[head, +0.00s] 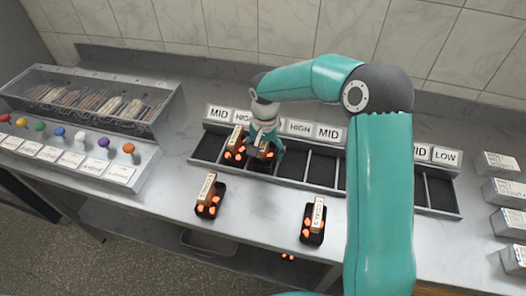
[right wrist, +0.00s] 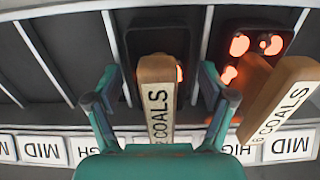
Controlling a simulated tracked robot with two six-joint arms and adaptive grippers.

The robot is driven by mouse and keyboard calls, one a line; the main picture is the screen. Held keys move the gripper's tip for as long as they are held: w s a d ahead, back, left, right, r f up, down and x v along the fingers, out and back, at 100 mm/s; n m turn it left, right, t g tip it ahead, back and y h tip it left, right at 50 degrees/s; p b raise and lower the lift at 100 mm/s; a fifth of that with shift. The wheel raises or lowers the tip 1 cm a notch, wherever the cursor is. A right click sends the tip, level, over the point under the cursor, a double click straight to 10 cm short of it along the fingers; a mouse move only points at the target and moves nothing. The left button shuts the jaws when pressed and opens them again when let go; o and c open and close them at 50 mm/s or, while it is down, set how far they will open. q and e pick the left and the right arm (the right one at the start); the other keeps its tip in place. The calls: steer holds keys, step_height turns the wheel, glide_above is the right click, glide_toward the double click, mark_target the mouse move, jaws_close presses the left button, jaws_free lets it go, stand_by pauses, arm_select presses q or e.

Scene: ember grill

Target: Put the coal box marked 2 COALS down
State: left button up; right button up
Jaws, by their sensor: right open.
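My right gripper (head: 265,146) is over the slotted rack (head: 290,183). In the right wrist view its open fingers (right wrist: 162,100) stand on either side of a coal box's wooden handle (right wrist: 158,100), with gaps. Two more coal boxes stand on the counter, one at left (head: 209,197) and one at right (head: 313,222). My left gripper is out of view.
A skewer case (head: 90,100) with coloured knobs stands at left. Several labelled blocks (head: 505,192) line the right edge. Several rack slots in the middle and right are empty. My right arm hides part of the rack. The counter between the two front boxes is clear.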

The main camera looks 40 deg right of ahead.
steer(key=shift+r, duration=0.1)
steer(key=shift+r+p, duration=0.7)
steer(key=shift+p, duration=0.1)
steer(key=shift+r+b, duration=0.3)
steer(key=shift+r, duration=0.05)
step_height(320, 180, up, 11)
steer(key=shift+f+b, duration=0.1)
steer(key=shift+b, duration=0.25)
